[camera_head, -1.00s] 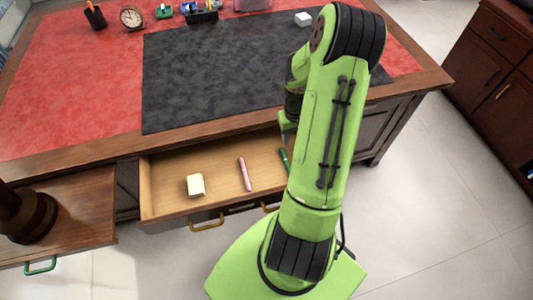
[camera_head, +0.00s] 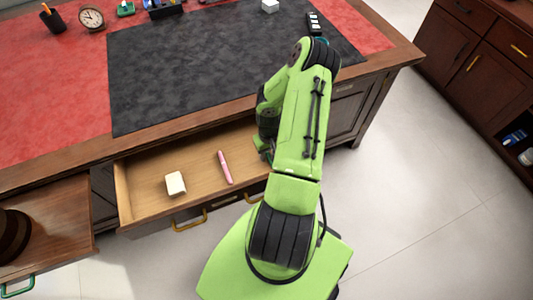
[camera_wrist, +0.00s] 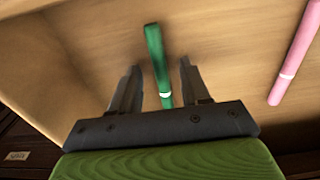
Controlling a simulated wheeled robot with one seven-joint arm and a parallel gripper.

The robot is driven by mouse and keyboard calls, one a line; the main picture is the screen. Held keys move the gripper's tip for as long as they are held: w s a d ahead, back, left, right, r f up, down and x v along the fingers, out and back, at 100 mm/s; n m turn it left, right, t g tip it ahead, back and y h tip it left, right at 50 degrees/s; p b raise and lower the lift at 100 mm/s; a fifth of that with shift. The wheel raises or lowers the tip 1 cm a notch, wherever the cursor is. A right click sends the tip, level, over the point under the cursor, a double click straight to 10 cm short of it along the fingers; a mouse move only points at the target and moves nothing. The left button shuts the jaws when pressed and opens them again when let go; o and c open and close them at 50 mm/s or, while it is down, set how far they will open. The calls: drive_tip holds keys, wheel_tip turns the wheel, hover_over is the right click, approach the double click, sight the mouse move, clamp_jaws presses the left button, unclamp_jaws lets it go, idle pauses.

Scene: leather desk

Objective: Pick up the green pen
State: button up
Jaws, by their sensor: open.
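The green pen (camera_wrist: 157,62) lies in the open drawer (camera_head: 143,200). In the wrist view it runs away from me between the two open fingers of my gripper (camera_wrist: 161,85). The fingers stand apart on either side of the pen's near part, with a gap visible on each side. I cannot tell how far above the drawer floor the fingertips are. In the head view my arm hides the green pen, and the gripper is mostly hidden as well.
A pink pen (camera_head: 225,167) lies left of my arm in the drawer; it also shows in the wrist view (camera_wrist: 294,55). A white block (camera_head: 175,184) lies farther left. The drawer walls and the desk edge (camera_head: 190,122) border the space.

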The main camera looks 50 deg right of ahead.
drive_tip(key=shift+f, duration=0.3)
drive_tip(key=shift+r, duration=0.1)
clamp_jaws()
